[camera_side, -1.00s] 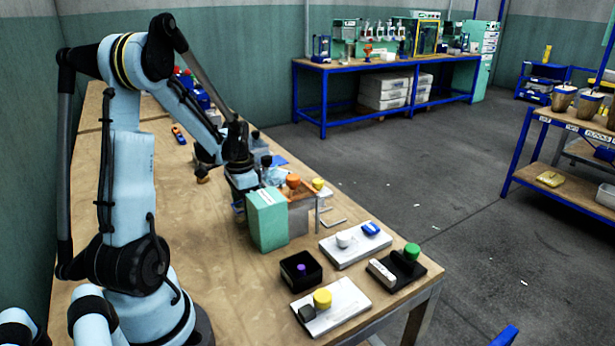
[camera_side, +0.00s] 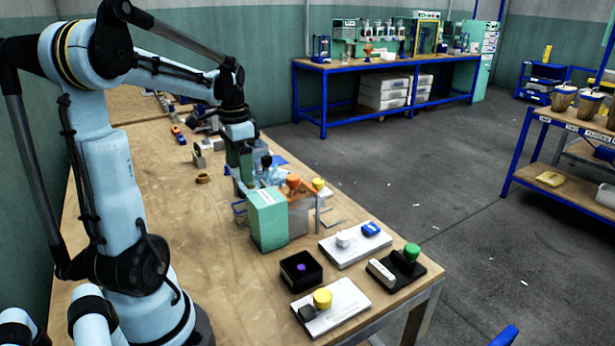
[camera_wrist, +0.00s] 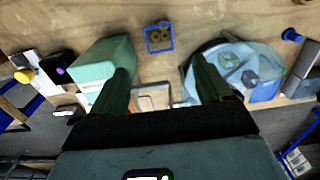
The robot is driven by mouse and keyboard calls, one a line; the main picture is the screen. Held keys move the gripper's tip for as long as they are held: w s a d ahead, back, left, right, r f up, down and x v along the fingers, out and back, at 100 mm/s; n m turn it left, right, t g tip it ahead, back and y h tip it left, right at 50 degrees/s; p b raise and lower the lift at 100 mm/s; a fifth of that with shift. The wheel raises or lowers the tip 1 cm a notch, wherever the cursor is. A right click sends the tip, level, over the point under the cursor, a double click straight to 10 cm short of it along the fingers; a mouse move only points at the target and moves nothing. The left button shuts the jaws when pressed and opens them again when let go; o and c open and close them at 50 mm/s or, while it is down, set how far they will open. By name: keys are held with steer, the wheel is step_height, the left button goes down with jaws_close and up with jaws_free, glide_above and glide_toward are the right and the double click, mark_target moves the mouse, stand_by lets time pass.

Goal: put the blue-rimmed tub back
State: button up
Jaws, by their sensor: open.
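The blue-rimmed tub (camera_wrist: 159,38) shows in the wrist view as a small square with a blue edge and brownish round shapes inside. It lies ahead of my fingertips, between their two lines and apart from both. In the side view, a blue-edged piece (camera_side: 239,209), probably the same tub, is at the left of the green box. My gripper (camera_wrist: 160,66) is open, with its two green fingers spread and nothing between the tips. In the side view my gripper (camera_side: 240,170) is above the cluster behind the green box, which partly hides that spot.
The green box (camera_side: 267,220) stands in front; it is left of my fingers in the wrist view. A clear bluish round part (camera_wrist: 236,62) is close to the right finger. Trays with coloured knobs (camera_side: 356,243) line the right edge. The bench's left middle is mostly clear.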

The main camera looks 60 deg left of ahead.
steer(key=w+d+t, duration=0.2)
steer(key=d+t, duration=0.1)
steer(key=d, duration=1)
steer(key=w+d+t, duration=0.2)
steer(key=d+t, duration=0.2)
steer(key=d, duration=0.9)
steer(key=shift+d, duration=0.3)
